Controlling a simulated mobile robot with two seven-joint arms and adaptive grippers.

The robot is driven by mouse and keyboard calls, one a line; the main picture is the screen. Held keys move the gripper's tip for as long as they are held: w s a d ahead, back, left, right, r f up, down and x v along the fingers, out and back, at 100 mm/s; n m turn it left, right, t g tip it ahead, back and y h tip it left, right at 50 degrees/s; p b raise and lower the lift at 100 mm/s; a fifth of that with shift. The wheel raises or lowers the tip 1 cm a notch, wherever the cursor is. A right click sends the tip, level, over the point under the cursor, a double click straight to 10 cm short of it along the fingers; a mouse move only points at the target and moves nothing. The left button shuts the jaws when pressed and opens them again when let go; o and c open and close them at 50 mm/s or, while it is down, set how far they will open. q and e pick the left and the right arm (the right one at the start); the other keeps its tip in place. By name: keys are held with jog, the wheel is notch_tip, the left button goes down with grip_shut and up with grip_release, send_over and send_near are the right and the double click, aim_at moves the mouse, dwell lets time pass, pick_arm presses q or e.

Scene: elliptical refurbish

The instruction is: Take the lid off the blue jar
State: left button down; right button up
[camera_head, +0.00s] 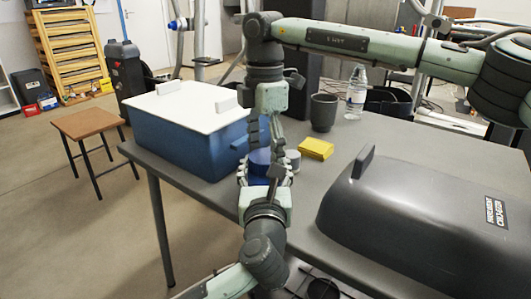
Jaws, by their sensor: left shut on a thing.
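The blue jar (260,157) stands near the middle of the grey table, partly hidden behind my grippers. My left gripper (265,172) comes up from below with its fingers around the jar and is shut on it. My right gripper (266,142) points down right above the jar, its fingers apart on either side of the jar's top. I cannot tell whether they touch the lid. The lid's edge is hidden or too small to make out.
A yellow block (316,148), a dark cup (323,112) and a clear bottle (356,92) are to the right. A blue box with a white top (188,102) is left; a large dark cover (420,215) fills the right front.

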jog(key=shift+r, duration=2.3)
pick_arm(q)
jog(key=shift+c, duration=2.3)
grip_release()
